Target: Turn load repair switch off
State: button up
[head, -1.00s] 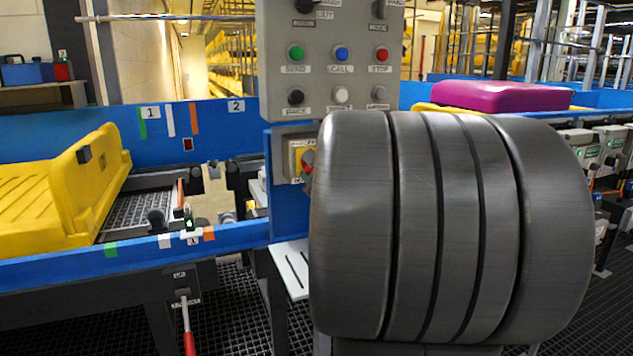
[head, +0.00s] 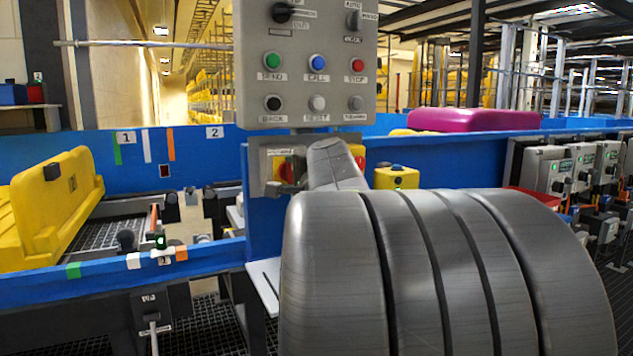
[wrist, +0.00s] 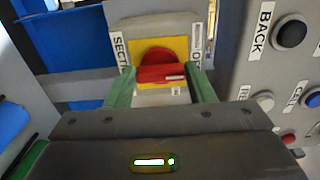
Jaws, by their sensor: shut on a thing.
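A red rotary switch handle on a yellow plate (wrist: 129,62) sits on a grey box. Its label is partly hidden and starts "SECTI". In the wrist view, the green fingers of my gripper (wrist: 160,78) are at both sides of the red handle (wrist: 155,73), shut on it. In the head view, the left red switch (head: 287,170) shows below the control panel, with my arm's end against the box just right of it. Another red and yellow switch (head: 359,154) shows partly behind my arm. I cannot read a "load repair" label.
The grey control panel (head: 305,100) with buttons and selector knobs stands right above the switch box. A magenta tray (head: 470,120) lies behind. More grey switch boxes (head: 548,170) stand at right.

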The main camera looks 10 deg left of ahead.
dwell(0.5)
jog(key=o, duration=1)
